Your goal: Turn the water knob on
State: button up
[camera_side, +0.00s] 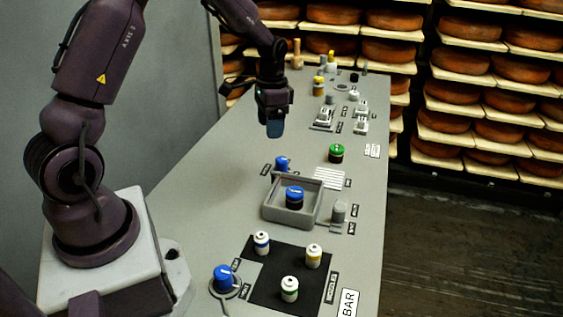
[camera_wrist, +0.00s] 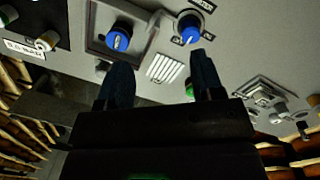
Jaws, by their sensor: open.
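The wrist view shows the tray knob (camera_wrist: 118,41) and the left-edge knob (camera_wrist: 189,30), which has a white pointer line. My gripper (camera_side: 274,128) hangs above the panel, beyond the left-edge knob, touching nothing. In the wrist view its two dark fingers (camera_wrist: 160,72) are apart with nothing between them.
A green knob (camera_side: 337,153) stands right of my gripper, partly hidden by a finger in the wrist view. A grey lever (camera_side: 339,212) stands by the tray. Small bottles (camera_side: 289,289) stand on a black square nearby. Cheese shelves (camera_side: 485,75) stand beyond.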

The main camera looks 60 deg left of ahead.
aim_at(282, 158)
jog(key=w+a+f+m, duration=0.3)
jog(key=w+a+m, duration=0.1)
jog(key=w+m, duration=0.1)
jog(key=shift+t, duration=0.4)
jog(key=f, duration=1.2)
jog(key=shift+s+d+f, duration=0.1)
jog(key=shift+d+f, duration=0.05)
jog(key=shift+d, duration=0.05)
jog(key=c, duration=0.9)
